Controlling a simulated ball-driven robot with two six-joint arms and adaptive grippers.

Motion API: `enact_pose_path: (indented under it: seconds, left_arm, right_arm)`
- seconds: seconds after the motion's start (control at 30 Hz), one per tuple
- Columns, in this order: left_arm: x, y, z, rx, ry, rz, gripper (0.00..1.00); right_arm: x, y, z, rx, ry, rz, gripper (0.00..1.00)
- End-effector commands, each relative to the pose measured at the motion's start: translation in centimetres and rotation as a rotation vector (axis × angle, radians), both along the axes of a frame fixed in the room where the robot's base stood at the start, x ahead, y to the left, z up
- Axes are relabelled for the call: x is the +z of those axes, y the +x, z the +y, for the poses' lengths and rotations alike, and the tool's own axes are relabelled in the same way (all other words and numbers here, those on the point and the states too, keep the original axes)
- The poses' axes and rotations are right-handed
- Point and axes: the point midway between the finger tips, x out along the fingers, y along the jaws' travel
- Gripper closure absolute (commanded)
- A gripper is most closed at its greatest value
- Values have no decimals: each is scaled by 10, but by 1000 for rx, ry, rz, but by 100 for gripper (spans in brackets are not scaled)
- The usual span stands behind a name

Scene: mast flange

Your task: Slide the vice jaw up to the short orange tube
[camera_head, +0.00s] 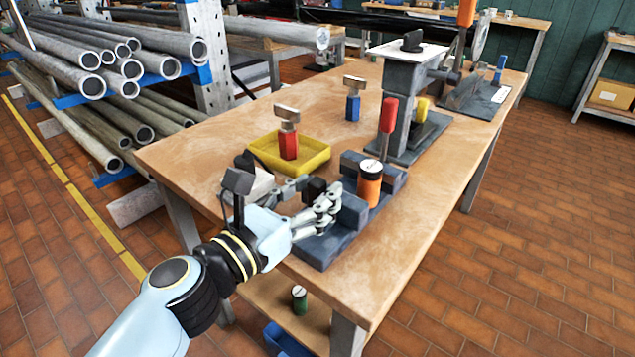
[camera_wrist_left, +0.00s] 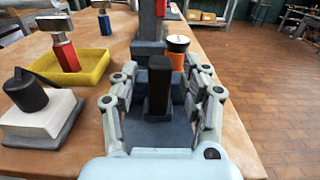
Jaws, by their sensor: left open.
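The grey-blue vice (camera_head: 322,247) lies along the front of the bench. Its near jaw block (camera_head: 352,211) stands just left of the short orange tube (camera_head: 370,190). The tube is upright with a white-topped dark cap, and the far jaw (camera_head: 396,178) is behind it. Any gap between near jaw and tube cannot be judged. My left gripper (camera_head: 328,205) is at the near jaw, fingers open. In the left wrist view, a dark upright handle (camera_wrist_left: 159,85) stands between the spread fingers; contact is not clear. The orange tube (camera_wrist_left: 178,62) shows beyond it. My right gripper is not in view.
A yellow tray (camera_head: 310,158) with a red-handled tool (camera_head: 288,143) sits left of the vice. A blue-handled tool (camera_head: 353,108) and a grey press-like stand (camera_head: 398,105) are behind. A white block with a black knob (camera_wrist_left: 40,110) is beside the gripper.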

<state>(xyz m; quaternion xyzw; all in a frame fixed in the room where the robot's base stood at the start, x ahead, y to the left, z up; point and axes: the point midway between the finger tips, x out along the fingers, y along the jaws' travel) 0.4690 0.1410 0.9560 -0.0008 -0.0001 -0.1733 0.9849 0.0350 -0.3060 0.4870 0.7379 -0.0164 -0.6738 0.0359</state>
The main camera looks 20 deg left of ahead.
Motion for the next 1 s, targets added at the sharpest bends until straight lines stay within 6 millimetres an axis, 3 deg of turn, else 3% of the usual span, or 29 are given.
enact_pose_path:
  seconds: [0.13,0.43,0.77,0.9,1.0]
  left_arm:
    - [0,11,-4,0,1,1,54]
    - [-1,12,-5,0,1,1,55]
    - [-1,12,-4,0,2,0,98]
    - [0,14,-5,0,2,-1,100]
    - [1,28,-10,1,0,-2,100]
  right_arm:
    - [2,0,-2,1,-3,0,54]
    - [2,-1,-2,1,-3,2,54]
    - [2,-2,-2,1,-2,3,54]
    - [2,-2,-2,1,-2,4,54]
    - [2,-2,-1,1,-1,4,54]
